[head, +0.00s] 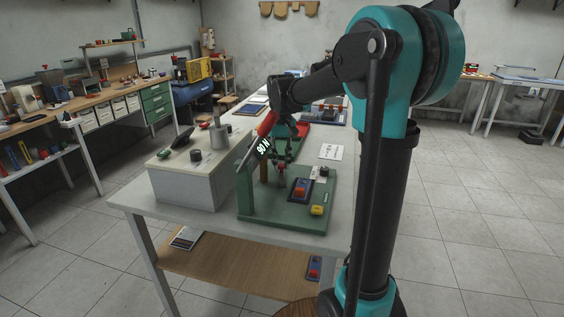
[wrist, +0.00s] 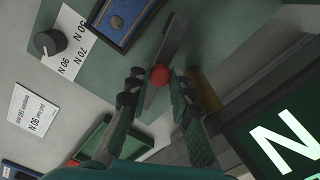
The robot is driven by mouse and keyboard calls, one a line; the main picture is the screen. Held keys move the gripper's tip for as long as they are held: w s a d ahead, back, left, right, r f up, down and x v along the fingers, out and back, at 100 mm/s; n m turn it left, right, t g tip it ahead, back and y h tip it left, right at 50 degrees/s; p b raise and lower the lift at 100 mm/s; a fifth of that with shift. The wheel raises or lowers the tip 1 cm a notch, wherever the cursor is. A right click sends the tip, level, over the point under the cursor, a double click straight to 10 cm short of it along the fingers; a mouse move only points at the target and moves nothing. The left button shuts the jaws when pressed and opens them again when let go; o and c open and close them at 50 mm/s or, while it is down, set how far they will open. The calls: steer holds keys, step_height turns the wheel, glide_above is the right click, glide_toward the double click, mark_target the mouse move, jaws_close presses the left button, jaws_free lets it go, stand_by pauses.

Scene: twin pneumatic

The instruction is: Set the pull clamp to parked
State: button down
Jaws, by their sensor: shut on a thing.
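The pull clamp shows as a grey metal lever (wrist: 172,40) with a red ball knob (wrist: 159,74) in the wrist view. My gripper (wrist: 158,78) has its two fingers on either side of the knob and is shut on it. In the head view, my gripper (head: 281,162) reaches down over the green base plate (head: 275,217), and the red knob (head: 281,167) shows small at its fingertips. The fingers and arm partly hide the clamp, and its exact lever position is hard to tell.
A lit display (head: 263,147) reading 90 N stands tilted beside the gripper. A grey box (head: 185,185) stands left. A printed card (wrist: 33,110) also reads 90 N.

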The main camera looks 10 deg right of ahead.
mark_target(281, 165)
steer(key=c, duration=1.3)
jaws_free()
steer(key=shift+r, duration=0.1)
step_height(281, 165, up, 12)
steer(key=shift+f, duration=0.1)
steer(key=shift+c, duration=0.7)
